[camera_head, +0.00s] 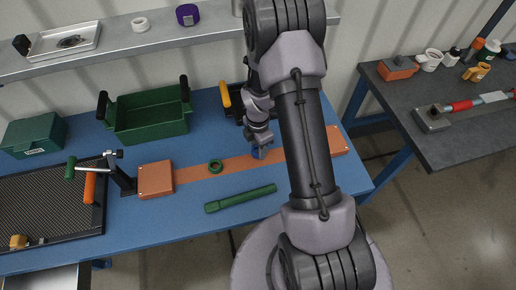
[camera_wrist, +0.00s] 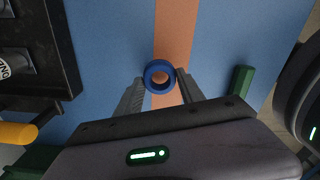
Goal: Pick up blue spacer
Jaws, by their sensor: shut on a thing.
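The blue spacer is a short ring with a round hole, and it shows in the wrist view (camera_wrist: 159,64) between the tips of my two fingers. My gripper (camera_wrist: 160,80) is shut on the blue spacer, with one finger on each side of it. In the head view my gripper (camera_head: 257,150) is over the orange strip on the blue table, and only a little blue of the spacer shows beneath it. The orange strip (camera_wrist: 174,30) is behind and below the ring. I cannot tell whether the spacer touches the table.
A green bar (camera_head: 240,199) lies in front. A green open bin (camera_head: 150,119) stands at the back left, and a black bin (camera_wrist: 35,70) with a yellow handle is close to my gripper. An orange block (camera_head: 155,179) is at left.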

